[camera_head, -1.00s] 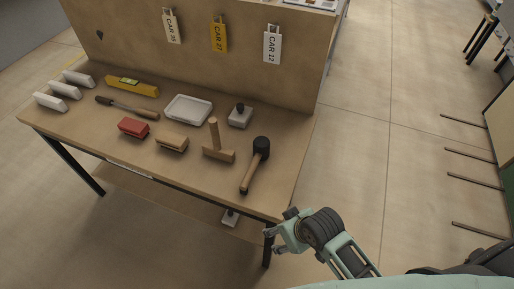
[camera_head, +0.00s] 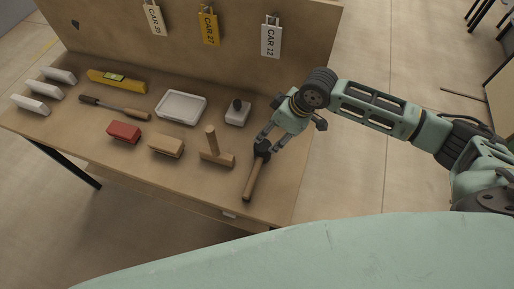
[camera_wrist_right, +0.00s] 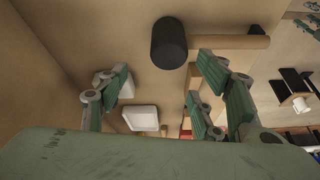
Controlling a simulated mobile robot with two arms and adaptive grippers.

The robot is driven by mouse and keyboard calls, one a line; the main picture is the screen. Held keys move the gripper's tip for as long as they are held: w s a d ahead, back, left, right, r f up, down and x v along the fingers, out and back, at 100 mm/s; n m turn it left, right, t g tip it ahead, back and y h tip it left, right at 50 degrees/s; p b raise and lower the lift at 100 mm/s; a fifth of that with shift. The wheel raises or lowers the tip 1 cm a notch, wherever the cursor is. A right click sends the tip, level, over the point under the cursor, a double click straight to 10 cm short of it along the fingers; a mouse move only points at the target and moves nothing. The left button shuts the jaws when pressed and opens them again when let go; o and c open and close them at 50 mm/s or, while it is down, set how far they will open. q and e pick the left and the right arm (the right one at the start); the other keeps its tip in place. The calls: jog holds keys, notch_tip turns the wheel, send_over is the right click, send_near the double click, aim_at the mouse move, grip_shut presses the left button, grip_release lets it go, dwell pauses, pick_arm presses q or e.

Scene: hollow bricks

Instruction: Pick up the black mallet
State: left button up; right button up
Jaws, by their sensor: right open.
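The black mallet lies on the workbench (camera_head: 225,193) near its right end. Its wooden handle (camera_head: 254,179) points toward the front edge, and its black head (camera_head: 262,150) is at the far end, partly hidden by my gripper. In the right wrist view, the black head (camera_wrist_right: 169,43) is near the top centre and the handle (camera_wrist_right: 230,42) runs right. My right gripper (camera_head: 269,143) is at the mallet's head, with fingers apart and nothing held. In the right wrist view its fingers (camera_wrist_right: 160,98) are spread wide. My left gripper is not in view.
Left of the mallet stands a wooden mallet (camera_head: 214,150). A white tray (camera_head: 181,107), a brown brush-like block (camera_head: 166,146), a red block (camera_head: 124,131) and a yellow level (camera_head: 117,81) lie farther left. A grey-white tool with a black knob (camera_head: 237,113) sits behind. A back panel (camera_head: 185,45) rises behind.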

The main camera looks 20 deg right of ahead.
aim_at(265, 145)
jog(key=f, duration=0.1)
jog(key=p, duration=0.1)
jog(key=a+f, duration=0.1)
jog(key=shift+s+f, duration=0.25)
jog(key=shift+f, duration=0.05)
jog(key=p+x, duration=0.1)
jog(key=x, duration=0.3)
jog(key=shift+s+d+f+p, duration=0.1)
jog(key=shift+s+f+p, duration=0.1)
jog(key=shift+p, duration=0.2)
jog(key=shift+f, duration=0.1)
jog(key=c, duration=0.8)
jog(key=shift+w, duration=0.1)
jog(key=c, duration=0.7)
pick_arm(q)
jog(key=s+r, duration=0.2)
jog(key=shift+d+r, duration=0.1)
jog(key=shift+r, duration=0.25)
pick_arm(e)
jog(key=shift+o, duration=0.2)
